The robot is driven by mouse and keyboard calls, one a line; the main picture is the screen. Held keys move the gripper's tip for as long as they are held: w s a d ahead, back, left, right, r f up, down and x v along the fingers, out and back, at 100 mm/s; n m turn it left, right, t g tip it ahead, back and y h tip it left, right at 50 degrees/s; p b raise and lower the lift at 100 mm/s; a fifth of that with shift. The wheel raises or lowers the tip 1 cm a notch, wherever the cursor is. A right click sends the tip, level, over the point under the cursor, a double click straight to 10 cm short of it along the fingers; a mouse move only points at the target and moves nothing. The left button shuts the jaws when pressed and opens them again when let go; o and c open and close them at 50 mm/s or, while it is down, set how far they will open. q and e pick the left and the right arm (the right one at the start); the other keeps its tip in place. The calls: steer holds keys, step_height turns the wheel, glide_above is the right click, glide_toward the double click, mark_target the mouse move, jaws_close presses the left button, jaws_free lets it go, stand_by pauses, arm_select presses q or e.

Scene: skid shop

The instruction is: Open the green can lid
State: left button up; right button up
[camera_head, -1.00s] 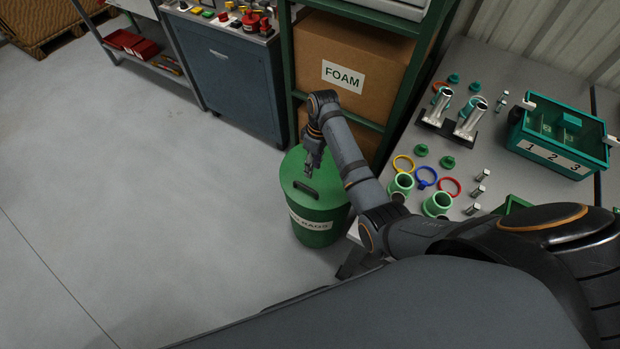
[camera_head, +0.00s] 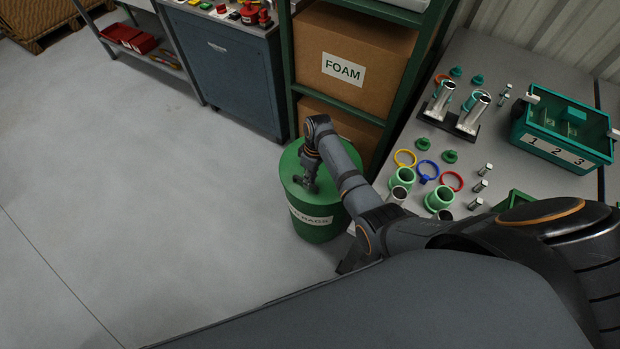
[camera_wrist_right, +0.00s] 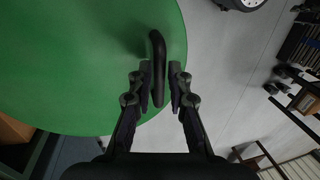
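The green can (camera_head: 321,222) stands on the floor beside the workbench, with a white label on its front. Its round green lid (camera_head: 291,167) lies flat on top; it fills the upper left of the right wrist view (camera_wrist_right: 70,65). A dark bar handle (camera_wrist_right: 157,62) sits near the lid's edge. My right gripper (camera_head: 306,188) is over the lid at the handle. In the right wrist view its two fingers (camera_wrist_right: 159,84) are apart, one on each side of the handle, with a small gap showing. My left gripper is not in view.
A green shelf rack with a FOAM box (camera_head: 352,60) stands right behind the can. The workbench (camera_head: 545,190) to the right carries rings, green cups and a teal bin (camera_head: 563,135). A blue-grey cabinet (camera_head: 225,75) stands behind left. The floor (camera_head: 150,220) left is clear.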

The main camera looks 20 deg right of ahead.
jaws_close()
